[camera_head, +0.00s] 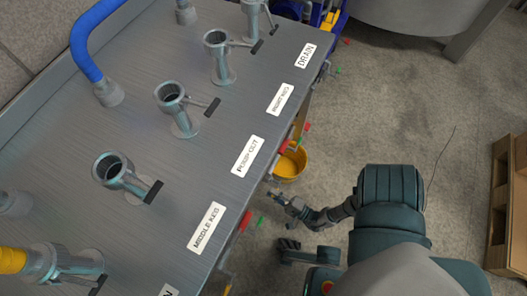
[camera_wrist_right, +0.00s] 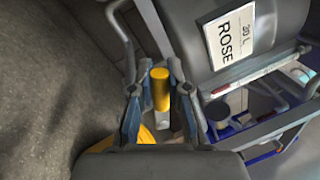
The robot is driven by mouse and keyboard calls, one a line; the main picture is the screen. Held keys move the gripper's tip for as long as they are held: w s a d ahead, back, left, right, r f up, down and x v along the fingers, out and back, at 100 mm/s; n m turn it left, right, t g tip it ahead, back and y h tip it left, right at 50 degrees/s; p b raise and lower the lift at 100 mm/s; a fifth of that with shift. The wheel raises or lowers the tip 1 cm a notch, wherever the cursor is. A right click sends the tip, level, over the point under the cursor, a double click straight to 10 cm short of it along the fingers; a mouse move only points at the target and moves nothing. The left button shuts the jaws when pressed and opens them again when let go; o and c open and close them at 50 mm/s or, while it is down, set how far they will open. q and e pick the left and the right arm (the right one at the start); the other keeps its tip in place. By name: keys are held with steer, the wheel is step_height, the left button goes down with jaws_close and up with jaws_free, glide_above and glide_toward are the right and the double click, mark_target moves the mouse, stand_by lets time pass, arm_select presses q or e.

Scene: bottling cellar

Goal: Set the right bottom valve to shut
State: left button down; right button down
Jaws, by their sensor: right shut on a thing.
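My right gripper (camera_head: 281,222) is below the front edge of the bench in the head view, among small red and green tags. In the right wrist view, my right gripper (camera_wrist_right: 158,80) has its two blue-padded fingers on either side of a yellow cylindrical handle (camera_wrist_right: 160,88) with a pale grey block at its near end, and is shut on it. The handle is hidden in the head view. I cannot tell from these frames which valve it belongs to or its setting. My left gripper is not in view.
The metal bench (camera_head: 140,60) carries several upright pipe fittings and labels, including DRAIN (camera_head: 306,55) and PUMP OUT (camera_head: 248,156). A yellow bucket (camera_head: 291,164) stands below its edge. A keg labelled ROSE (camera_wrist_right: 280,50) is close to the gripper.

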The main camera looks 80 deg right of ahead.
steer(key=shift+a+f+n+t+y+b, duration=0.1)
steer(key=shift+a+f+n+y+b, duration=0.15)
steer(key=shift+f+n, duration=0.5)
steer(key=shift+a+f+n+t+y+b, duration=0.1)
steer(key=shift+f+n+y+b, duration=0.15)
steer(key=shift+n, duration=0.85)
steer(key=shift+a+f+n+t+y+b, duration=0.1)
steer(key=shift+a+f+n+y+b, duration=0.15)
steer(key=shift+f+n, duration=0.5)
steer(key=shift+r+n, duration=0.25)
steer(key=shift+n, duration=0.05)
steer(key=c, duration=1.1)
jaws_free()
steer(key=shift+d, duration=0.15)
step_height(320, 180, up, 10)
steer(key=shift+c, duration=0.3)
